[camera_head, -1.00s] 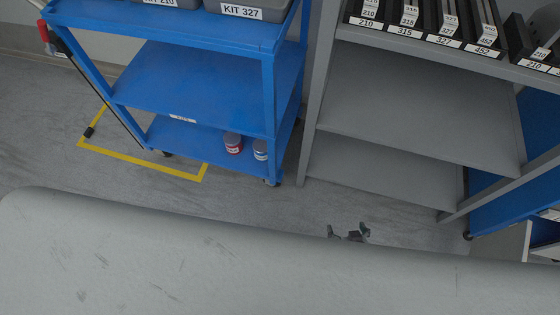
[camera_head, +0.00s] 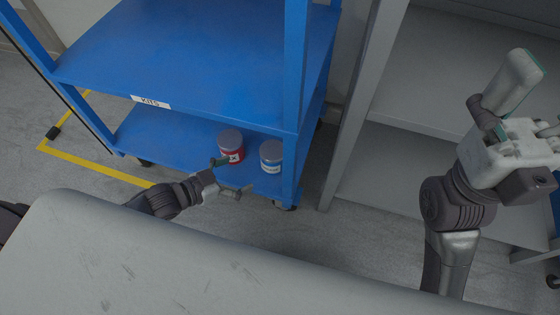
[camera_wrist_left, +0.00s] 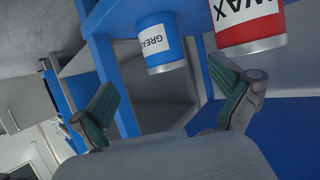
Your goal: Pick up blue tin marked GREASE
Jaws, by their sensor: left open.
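The blue tin marked GREASE (camera_head: 271,157) stands on the lower shelf of the blue cart, at its right end. In the left wrist view the tin (camera_wrist_left: 168,59) shows at the top centre, with its white label facing me. A red tin marked WAX (camera_head: 231,148) stands just left of it in the head view. My left gripper (camera_head: 233,175) is open and empty, near the shelf's front edge. The tins lie beyond its two spread fingers (camera_wrist_left: 172,100) in the wrist view. My right gripper (camera_head: 520,125) is raised at the right; its opening is unclear.
The blue cart's middle shelf (camera_head: 200,60) overhangs the tins, and its corner post (camera_head: 296,70) rises close to the blue tin. A grey shelf unit (camera_head: 360,95) stands to the right. Yellow floor tape (camera_head: 95,166) runs by the cart at left.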

